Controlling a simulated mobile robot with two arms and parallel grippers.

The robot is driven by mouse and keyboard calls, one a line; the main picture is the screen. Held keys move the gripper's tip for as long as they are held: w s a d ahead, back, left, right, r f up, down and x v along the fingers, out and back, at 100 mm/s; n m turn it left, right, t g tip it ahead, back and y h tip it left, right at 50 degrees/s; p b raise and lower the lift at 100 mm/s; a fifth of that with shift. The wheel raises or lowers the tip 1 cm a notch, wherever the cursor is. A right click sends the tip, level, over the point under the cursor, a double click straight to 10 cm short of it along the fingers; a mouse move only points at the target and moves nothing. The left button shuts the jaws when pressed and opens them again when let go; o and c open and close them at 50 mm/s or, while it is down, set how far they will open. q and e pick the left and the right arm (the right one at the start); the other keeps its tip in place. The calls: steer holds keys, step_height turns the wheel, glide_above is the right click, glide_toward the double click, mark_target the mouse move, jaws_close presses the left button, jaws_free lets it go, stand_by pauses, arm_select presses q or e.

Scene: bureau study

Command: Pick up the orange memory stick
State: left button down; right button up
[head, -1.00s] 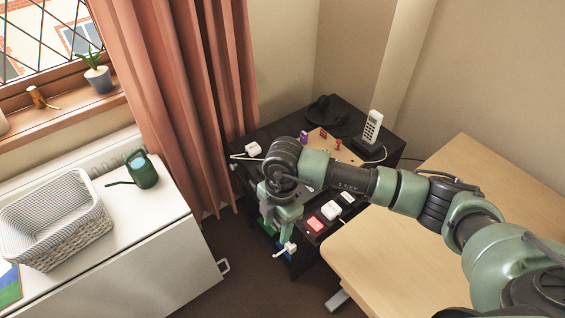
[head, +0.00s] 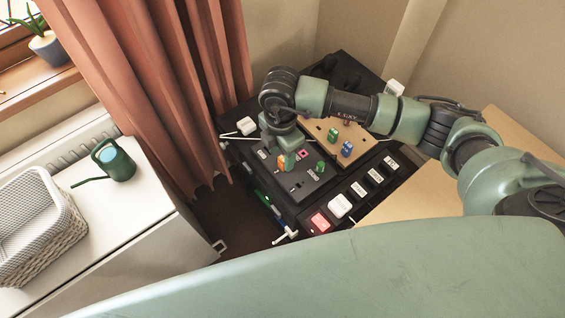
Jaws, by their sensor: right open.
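An orange memory stick (head: 282,163) stands on the black panel on the dark desk unit, with something green right beside it. My right gripper (head: 283,150) points down just above and behind the stick. It is open. Its fingers are small and partly hidden by its own body, so I cannot tell whether they touch or surround the stick. My left gripper is out of view.
A green stick (head: 319,168) stands to the right on the black panel (head: 294,201). Green and blue pieces (head: 347,148) stand on the tan board behind. Labelled blocks (head: 340,206) line the front edge. A white charger (head: 246,126) lies left.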

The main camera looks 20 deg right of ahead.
mark_target(282, 158)
steer(key=f+b, duration=0.2)
steer(key=f, duration=0.1)
steer(key=f+b, duration=0.1)
steer(key=f, duration=0.1)
steer(key=shift+w+d, duration=0.2)
steer(key=shift+d, duration=0.1)
steer(key=shift+r, duration=0.2)
jaws_close()
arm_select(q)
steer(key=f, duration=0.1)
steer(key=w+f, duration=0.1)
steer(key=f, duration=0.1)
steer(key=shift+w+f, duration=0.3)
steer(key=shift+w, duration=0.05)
